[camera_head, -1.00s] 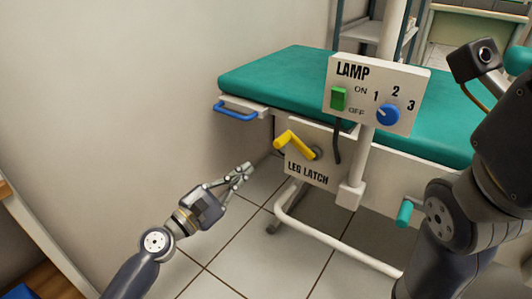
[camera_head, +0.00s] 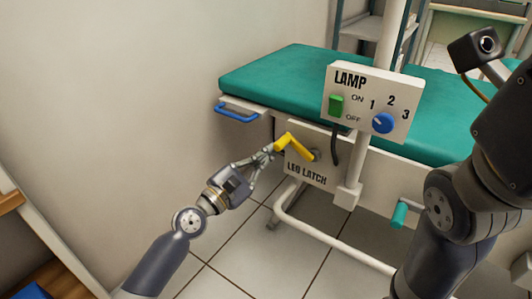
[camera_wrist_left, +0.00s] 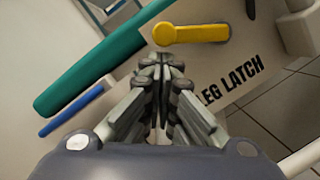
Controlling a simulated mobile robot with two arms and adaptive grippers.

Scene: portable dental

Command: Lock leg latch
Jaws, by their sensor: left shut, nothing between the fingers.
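The yellow leg latch lever (camera_head: 298,147) is mounted on a white panel labelled LEG LATCH (camera_head: 307,175), below the teal couch. The lever slants from its pivot at the lower right up to its free end at the upper left. It also shows in the left wrist view (camera_wrist_left: 190,33), just beyond the fingertips. My left gripper (camera_head: 270,149) is shut and empty, with its tips close beside the lever's free end. In the left wrist view its fingertips (camera_wrist_left: 162,62) meet just below that end. I cannot tell whether they touch it. My right gripper is not in view.
The teal couch (camera_head: 280,72) overhangs the panel, with a blue handle (camera_head: 236,113) at its left. The lamp box (camera_head: 370,101) stands on a pole right of the latch. A teal crank handle (camera_head: 399,216) is lower right. The floor below the left arm is clear.

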